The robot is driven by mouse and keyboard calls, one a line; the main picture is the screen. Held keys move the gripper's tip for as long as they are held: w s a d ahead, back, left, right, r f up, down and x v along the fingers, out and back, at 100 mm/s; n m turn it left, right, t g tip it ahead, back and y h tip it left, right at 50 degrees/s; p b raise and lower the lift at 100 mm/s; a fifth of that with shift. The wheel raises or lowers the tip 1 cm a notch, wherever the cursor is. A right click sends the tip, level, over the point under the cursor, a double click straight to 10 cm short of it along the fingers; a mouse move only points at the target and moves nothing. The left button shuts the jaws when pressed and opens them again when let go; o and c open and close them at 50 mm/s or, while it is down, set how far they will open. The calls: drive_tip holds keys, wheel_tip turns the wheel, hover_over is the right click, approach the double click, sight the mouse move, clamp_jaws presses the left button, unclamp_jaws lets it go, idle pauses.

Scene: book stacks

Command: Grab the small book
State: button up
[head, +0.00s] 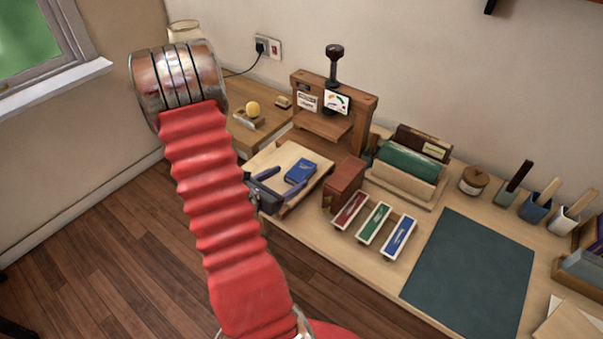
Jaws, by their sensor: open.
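A small blue book (300,171) lies flat on a pale wooden board (287,153) at the left part of the bench. My gripper (288,181) is at the board's near left side, its two fingers spread and pointing toward the book. Nothing shows between the fingers. The fingertips are close to the book's near side; I cannot tell whether they touch it. My red arm hides part of the area to the left of the gripper.
A reddish-brown block (344,184) stands right of the board, with red, green and blue labelled trays (374,223) beside it. A wooden press (335,110) stands behind. A dark green mat (470,270) lies clear at right. The bench's front edge runs below the gripper.

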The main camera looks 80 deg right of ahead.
sight(298, 173)
drive_tip(key=shift+x, duration=1.3)
drive_tip(key=shift+d, duration=0.1)
drive_tip(key=shift+x, duration=2.5)
drive_tip(key=shift+s+f, duration=0.1)
drive_tip(key=shift+c, duration=0.5)
drive_tip(key=c, duration=1.1)
drive_tip(key=shift+r, duration=5.05)
